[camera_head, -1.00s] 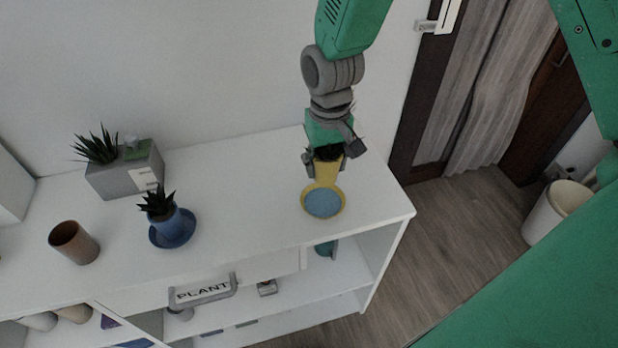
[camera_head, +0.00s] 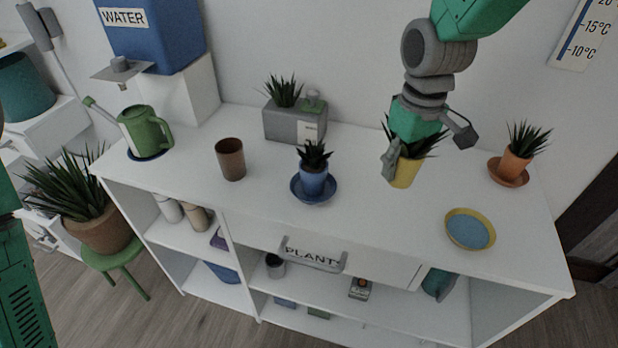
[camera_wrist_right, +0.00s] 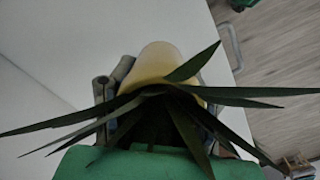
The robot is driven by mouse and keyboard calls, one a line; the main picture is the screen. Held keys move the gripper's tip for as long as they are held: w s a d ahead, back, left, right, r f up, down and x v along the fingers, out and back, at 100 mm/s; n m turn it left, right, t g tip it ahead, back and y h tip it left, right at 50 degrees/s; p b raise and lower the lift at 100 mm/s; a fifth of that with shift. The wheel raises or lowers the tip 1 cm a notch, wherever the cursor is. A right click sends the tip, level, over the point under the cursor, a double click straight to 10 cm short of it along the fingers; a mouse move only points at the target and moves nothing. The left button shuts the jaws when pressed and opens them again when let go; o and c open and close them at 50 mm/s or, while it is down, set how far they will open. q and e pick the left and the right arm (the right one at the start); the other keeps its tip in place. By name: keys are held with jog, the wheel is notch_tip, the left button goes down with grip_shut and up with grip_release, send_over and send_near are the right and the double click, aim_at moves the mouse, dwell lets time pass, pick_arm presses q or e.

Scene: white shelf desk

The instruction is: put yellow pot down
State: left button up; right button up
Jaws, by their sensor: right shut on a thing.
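The yellow pot (camera_head: 405,173) holds a spiky dark green plant. My right gripper (camera_head: 420,150) is shut on it over the right half of the white shelf desk. In the right wrist view, the yellow pot (camera_wrist_right: 157,62) sits between the fingers (camera_wrist_right: 112,80), with leaves covering part of the gripper. A yellow saucer with a blue inside (camera_head: 488,222) lies empty on the desktop, to the right of the pot and nearer the front. I cannot tell whether the pot's base touches the desktop. My left gripper is not in view.
A blue potted plant (camera_head: 314,182) on a blue saucer stands left of the yellow pot. An orange potted plant (camera_head: 514,164) stands to its right. A grey planter (camera_head: 290,122), brown cup (camera_head: 231,160) and green watering can (camera_head: 147,130) stand farther left. The desktop (camera_head: 385,215) before the pot is clear.

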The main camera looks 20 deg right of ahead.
jog(key=shift+d, duration=0.1)
jog(key=b, duration=0.1)
send_over(388, 213)
notch_tip(388, 213, down, 6)
jog(key=shift+d+r, duration=0.15)
jog(key=shift+r, duration=0.1)
jog(key=shift+a+f+b, duration=0.3)
jog(key=shift+f, duration=0.65)
notch_tip(388, 213, down, 2)
jog(key=shift+f+b, duration=0.2)
jog(key=shift+b, duration=0.1)
jog(key=shift+d+f, duration=0.1)
jog(key=shift+f, duration=0.1)
jog(key=shift+d, duration=0.15)
jog(key=o, duration=1.4)
